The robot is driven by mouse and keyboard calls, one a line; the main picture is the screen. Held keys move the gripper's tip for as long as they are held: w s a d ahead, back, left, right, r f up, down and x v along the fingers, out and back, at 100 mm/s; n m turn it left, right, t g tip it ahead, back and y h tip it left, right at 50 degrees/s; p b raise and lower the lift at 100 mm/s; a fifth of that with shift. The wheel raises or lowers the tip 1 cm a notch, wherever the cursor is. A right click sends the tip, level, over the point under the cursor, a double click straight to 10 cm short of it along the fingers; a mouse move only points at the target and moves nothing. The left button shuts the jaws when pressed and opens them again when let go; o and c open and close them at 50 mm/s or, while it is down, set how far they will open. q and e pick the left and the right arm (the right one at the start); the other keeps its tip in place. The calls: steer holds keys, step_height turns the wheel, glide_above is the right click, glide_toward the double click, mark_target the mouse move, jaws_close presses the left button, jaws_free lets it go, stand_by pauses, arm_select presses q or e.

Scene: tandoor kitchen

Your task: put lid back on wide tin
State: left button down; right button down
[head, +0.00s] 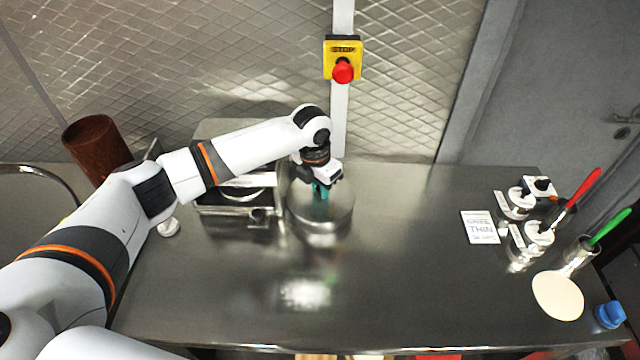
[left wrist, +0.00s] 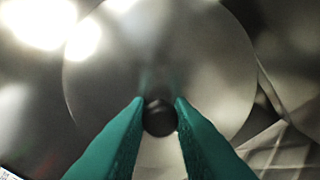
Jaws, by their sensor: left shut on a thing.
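The lid (head: 338,208) is a round, shiny steel disc at the middle back of the table in the head view. In the left wrist view the lid (left wrist: 160,60) fills the middle, with a small dark knob (left wrist: 160,118) at its centre. My left gripper (head: 320,189) has teal fingers, which also show in the left wrist view (left wrist: 160,104). They are shut on the knob from above. The wide tin (head: 322,236) shows as a steel side directly below the lid. I cannot tell whether the lid rests fully on its rim. My right gripper is not in view.
A steel box-like unit (head: 238,222) stands just left of the tin. A white card (head: 480,227), steel containers (head: 522,258) and ladles with red (head: 584,187) and green (head: 608,228) handles are at the right. The steel table (head: 400,290) is clear in front.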

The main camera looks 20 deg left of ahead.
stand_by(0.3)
arm_select(q)
steer(key=c, duration=0.7)
jaws_free()
steer(key=shift+r+p, duration=3.2)
steer(key=shift+r, duration=0.35)
steer(key=shift+c, duration=0.3)
jaws_close()
